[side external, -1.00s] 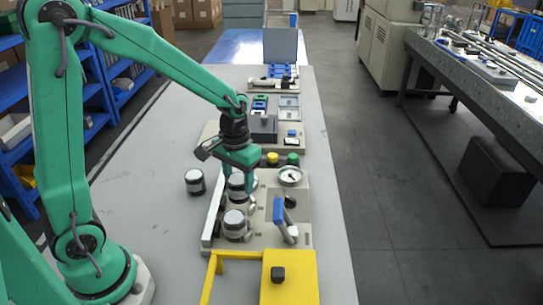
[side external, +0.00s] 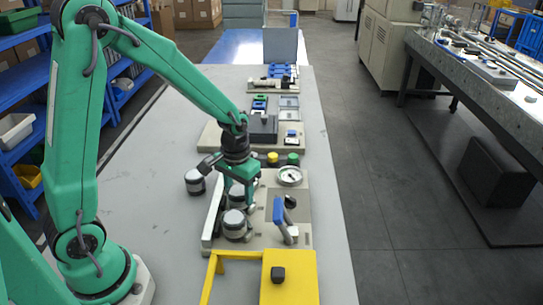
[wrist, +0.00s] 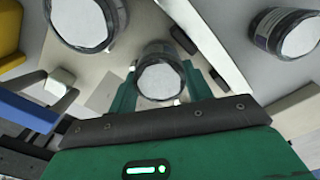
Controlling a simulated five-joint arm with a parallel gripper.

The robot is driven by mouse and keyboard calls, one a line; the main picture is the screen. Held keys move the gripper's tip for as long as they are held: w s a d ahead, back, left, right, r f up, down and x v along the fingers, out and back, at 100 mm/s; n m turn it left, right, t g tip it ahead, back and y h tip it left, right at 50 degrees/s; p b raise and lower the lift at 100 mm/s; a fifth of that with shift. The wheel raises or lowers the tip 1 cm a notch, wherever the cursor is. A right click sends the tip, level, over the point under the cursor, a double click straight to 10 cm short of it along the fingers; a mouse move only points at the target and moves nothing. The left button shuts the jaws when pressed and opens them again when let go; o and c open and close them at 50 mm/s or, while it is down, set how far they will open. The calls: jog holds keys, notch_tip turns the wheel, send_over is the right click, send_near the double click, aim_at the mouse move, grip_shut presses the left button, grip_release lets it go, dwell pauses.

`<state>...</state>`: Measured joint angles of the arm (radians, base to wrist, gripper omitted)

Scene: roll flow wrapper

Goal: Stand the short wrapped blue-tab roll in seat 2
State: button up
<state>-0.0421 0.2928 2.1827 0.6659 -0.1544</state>
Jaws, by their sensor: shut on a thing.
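My gripper (side external: 238,188) is over the beige fixture plate, its fingers either side of a short silver-wrapped roll (side external: 237,197). In the wrist view this roll (wrist: 160,80) sits between the green fingers with its white round end facing the camera. A second wrapped roll (side external: 235,226) stands on the front of the fixture; it also shows at the upper left of the wrist view (wrist: 86,22). A third roll (side external: 195,182) stands on the grey table left of the fixture, and at the right of the wrist view (wrist: 285,33). I cannot make out a blue tab or seat numbers.
A pale rail (side external: 212,218) edges the fixture's left side. A blue-handled lever (side external: 280,213) and a dial (side external: 289,176) are on its right. A yellow box (side external: 290,278) with a yellow bar is in front. The table left of the rail is mostly clear.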

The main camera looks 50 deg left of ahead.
jog(key=shift+f, duration=0.15)
jog(key=o, duration=1.1)
jog(key=shift+c, duration=0.2)
jog(key=shift+r, duration=0.2)
notch_tip(320, 180, up, 12)
dwell(0.3)
jog(key=s+r+m+t, duration=0.1)
jog(key=s+r+t, duration=0.1)
jog(key=s, duration=0.4)
jog(key=s+d+r+m+t, duration=0.1)
jog(key=s+r+t, duration=0.2)
jog(key=s+r, duration=0.2)
jog(key=shift+s+d+t, duration=0.25)
jog(key=shift+s+t, duration=0.05)
jog(key=shift+s, duration=0.95)
